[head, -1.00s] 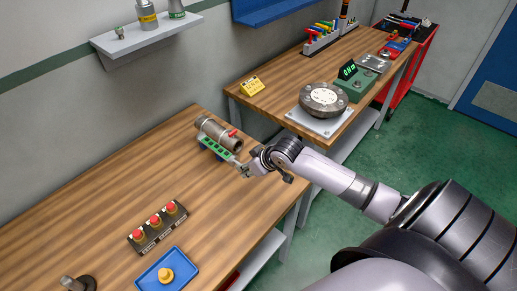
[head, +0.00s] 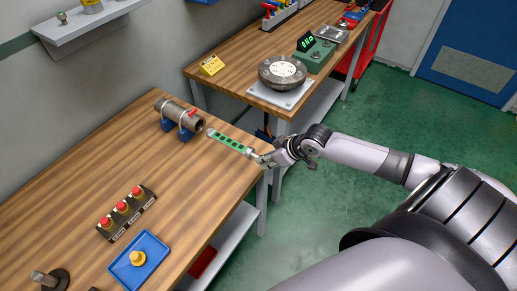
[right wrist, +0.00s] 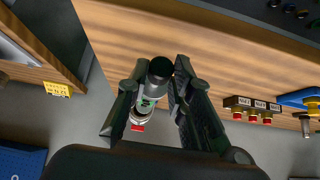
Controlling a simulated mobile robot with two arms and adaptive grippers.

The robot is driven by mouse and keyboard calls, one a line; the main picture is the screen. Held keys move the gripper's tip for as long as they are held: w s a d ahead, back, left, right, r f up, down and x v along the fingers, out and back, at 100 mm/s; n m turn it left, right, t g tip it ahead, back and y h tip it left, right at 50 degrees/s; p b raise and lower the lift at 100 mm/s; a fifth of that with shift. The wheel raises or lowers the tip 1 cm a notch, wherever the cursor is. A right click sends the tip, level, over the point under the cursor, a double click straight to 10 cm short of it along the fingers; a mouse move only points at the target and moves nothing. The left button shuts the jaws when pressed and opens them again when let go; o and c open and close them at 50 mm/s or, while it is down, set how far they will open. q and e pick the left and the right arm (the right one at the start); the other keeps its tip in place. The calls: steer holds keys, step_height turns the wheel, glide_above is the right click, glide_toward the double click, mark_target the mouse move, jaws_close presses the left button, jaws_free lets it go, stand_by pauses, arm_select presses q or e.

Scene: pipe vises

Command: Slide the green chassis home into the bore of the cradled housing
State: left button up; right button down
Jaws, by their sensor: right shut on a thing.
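The housing (head: 182,113) is a grey metal pipe lying in a blue cradle (head: 185,136) on the near wooden table, its open bore end facing right. The green chassis (head: 228,142) is a slotted strip held out over the table's right edge. Its far tip points toward the bore and looks a little apart from it. My right gripper (head: 264,158) is shut on the chassis's near end. In the right wrist view, a dark round end and a green part (right wrist: 150,101) show between the fingers (right wrist: 160,85); the housing is not clear there. My left gripper is not in view.
A button box (head: 126,212) and a blue tray (head: 153,246) with a yellow knob sit nearer on the table. A second table behind holds a round metal device (head: 283,73) and a yellow sign (head: 212,65). The table between housing and button box is clear.

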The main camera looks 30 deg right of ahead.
steer(key=shift+s+d, duration=0.15)
steer(key=shift+d, duration=0.1)
steer(key=shift+w+a, duration=0.35)
steer(key=shift+w, duration=0.55)
steer(key=shift+w+a, duration=0.35)
steer(key=shift+w, duration=0.55)
steer(key=shift+p, duration=0.3)
steer(key=shift+w+a, duration=0.1)
